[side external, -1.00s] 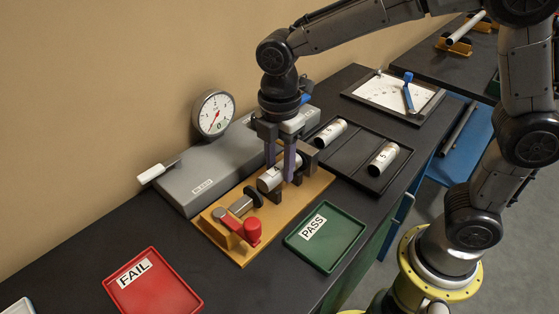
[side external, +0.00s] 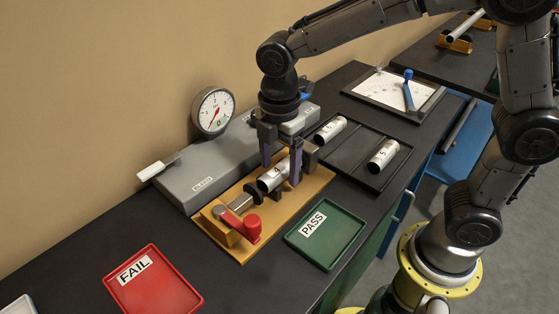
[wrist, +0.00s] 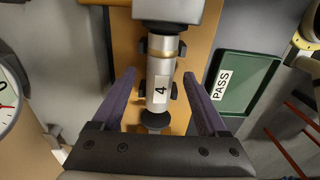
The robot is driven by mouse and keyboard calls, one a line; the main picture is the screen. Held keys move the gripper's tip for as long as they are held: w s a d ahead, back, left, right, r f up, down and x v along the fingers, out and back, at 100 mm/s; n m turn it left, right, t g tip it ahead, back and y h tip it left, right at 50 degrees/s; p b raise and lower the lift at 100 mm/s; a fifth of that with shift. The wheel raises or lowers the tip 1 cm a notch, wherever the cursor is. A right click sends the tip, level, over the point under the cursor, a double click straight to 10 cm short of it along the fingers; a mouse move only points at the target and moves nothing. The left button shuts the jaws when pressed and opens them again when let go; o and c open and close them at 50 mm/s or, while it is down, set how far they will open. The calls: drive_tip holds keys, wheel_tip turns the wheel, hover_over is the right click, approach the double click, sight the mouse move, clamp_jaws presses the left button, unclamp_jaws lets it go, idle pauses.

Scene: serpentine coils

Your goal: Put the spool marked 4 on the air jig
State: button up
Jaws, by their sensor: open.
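The spool marked 4 (side external: 270,184) is a silver cylinder with a white label. It lies on the air jig, an orange base (side external: 312,190) with dark supports. In the wrist view the spool (wrist: 160,108) lies lengthwise between a grey block at its upper end and a dark round plug (wrist: 155,120) at its lower end. Whether it touches the plug is unclear. My gripper (side external: 281,172) is open around the spool, one finger on each side. In the wrist view the gripper (wrist: 159,75) shows a gap between each finger and the spool. A red handle (side external: 251,228) is at the jig's near end.
A grey gauge unit (side external: 200,178) with a round dial (side external: 212,111) stands behind the jig. A black tray (side external: 350,160) holds two more spools, one marked 5 (side external: 383,156). The green PASS tray (side external: 340,225) is close right; the red FAIL tray (side external: 165,290) is at front left.

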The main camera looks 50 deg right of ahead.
sight(280, 167)
drive_tip(key=s+d+r+m+t, duration=0.1)
drive_tip(key=d+r, duration=0.1)
drive_tip(key=r, duration=0.7)
drive_tip(key=s+d+r, duration=0.1)
drive_tip(key=d+r, duration=0.1)
drive_tip(key=r, duration=0.6)
drive_tip(key=s+d+f+m+t, duration=0.2)
drive_tip(key=s+d+f+m, duration=0.2)
drive_tip(key=s+m, duration=0.3)
drive_tip(key=s+d+f+m+t, duration=0.2)
drive_tip(key=s+d+f+m, duration=0.2)
drive_tip(key=s+m, duration=0.3)
drive_tip(key=f+m, duration=0.1)
drive_tip(key=m, duration=0.2)
drive_tip(key=shift+s+d+f+t, duration=0.25)
drive_tip(key=shift+s+f+t, duration=0.05)
drive_tip(key=shift+f, duration=0.1)
